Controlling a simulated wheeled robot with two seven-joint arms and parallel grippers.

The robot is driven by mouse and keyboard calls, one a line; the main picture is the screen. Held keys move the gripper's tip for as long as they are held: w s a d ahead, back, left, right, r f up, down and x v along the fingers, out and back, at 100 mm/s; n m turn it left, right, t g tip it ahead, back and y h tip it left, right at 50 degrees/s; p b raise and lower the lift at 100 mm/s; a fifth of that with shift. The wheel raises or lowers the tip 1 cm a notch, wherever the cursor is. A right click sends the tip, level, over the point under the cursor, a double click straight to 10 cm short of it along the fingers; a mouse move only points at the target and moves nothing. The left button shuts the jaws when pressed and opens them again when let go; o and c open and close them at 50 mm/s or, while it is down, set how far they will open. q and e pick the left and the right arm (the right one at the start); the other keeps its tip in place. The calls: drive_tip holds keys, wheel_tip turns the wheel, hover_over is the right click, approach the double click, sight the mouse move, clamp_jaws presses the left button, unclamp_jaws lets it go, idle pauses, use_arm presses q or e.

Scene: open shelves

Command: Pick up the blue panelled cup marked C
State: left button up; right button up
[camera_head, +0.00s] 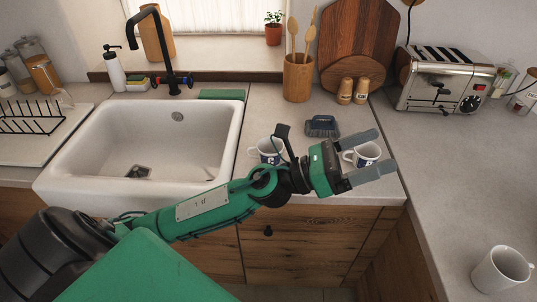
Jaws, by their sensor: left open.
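Two white cups with blue panels stand on the counter right of the sink. The left cup (268,155) is partly hidden behind my left gripper's wrist part; its panel carries a small white letter that I cannot read surely. The right cup (366,155) appears between the open fingers of my left gripper (384,151), its handle toward the gripper's palm. Its panel's letter is too small to read surely. I cannot tell whether the fingers touch this cup or are only in front of it. My right gripper is out of view.
A plain white mug (498,271) stands on the right counter. A white sink (70,180) is at left; a toaster (445,80), shakers (345,91) and a utensil holder (297,80) stand behind.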

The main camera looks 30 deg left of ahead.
use_arm(q)
wheel_tip(320, 180, down, 2)
drive_tip(key=s+d+m+g, duration=0.2)
drive_tip(key=d+m+g, duration=0.1)
drive_tip(key=m+g, duration=0.65)
drive_tip(key=m+y+p, duration=0.2)
drive_tip(key=m+y, duration=1.4)
drive_tip(key=y, duration=0.4)
hover_over(270, 150)
drive_tip(key=s+d, duration=0.2)
drive_tip(key=s, duration=0.3)
drive_tip(key=f, duration=1.5)
drive_tip(key=shift+w+d, duration=0.15)
drive_tip(key=shift+w, duration=0.1)
drive_tip(key=x, duration=0.6)
drive_tip(key=shift+p, duration=0.35)
drive_tip(key=shift+r, duration=0.1)
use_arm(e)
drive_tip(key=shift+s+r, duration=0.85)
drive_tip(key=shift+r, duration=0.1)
use_arm(q)
drive_tip(key=shift+c, duration=0.4)
